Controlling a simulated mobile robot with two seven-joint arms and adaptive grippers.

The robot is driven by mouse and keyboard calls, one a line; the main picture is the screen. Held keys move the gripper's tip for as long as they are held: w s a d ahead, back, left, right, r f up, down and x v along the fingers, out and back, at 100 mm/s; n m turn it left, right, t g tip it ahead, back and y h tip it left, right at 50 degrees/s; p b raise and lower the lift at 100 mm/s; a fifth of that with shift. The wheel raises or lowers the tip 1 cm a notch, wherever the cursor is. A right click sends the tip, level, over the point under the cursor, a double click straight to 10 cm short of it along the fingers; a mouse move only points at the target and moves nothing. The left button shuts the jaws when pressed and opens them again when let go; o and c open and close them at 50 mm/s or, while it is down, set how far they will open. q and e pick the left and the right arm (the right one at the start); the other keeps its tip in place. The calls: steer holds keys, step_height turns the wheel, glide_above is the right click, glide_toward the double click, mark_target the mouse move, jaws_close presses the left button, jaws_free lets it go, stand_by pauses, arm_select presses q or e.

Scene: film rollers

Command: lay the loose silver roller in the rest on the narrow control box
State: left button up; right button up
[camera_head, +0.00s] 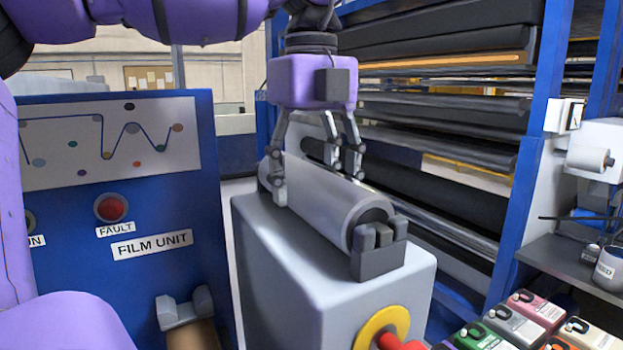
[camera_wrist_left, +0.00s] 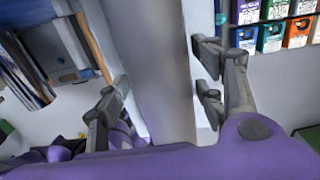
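The silver roller (camera_head: 325,205) lies lengthwise along the top of the narrow grey control box (camera_head: 330,300). Its near end, with a dark hub, sits between the prongs of the dark grey rest (camera_head: 378,255). The far support is hidden behind the roller and fingers. My left gripper (camera_head: 318,187) is above the roller's far half, pointing down, with its fingers astride it. In the left wrist view the roller (camera_wrist_left: 155,60) runs between the spread fingers, with a slight gap visible at the left finger. The gripper looks open. My right gripper is in neither view.
The blue film unit panel (camera_head: 165,270) with a red fault button (camera_head: 111,208) stands left. A grey bracket (camera_head: 186,308) holds a brown roller below it. A yellow ring with a red knob (camera_head: 392,341) is on the box's front. A loaded rack (camera_head: 440,140) stands behind right.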

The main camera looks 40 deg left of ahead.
arm_select(q)
steer(key=shift+o, duration=0.3)
step_height(320, 180, up, 12)
stand_by(0.5)
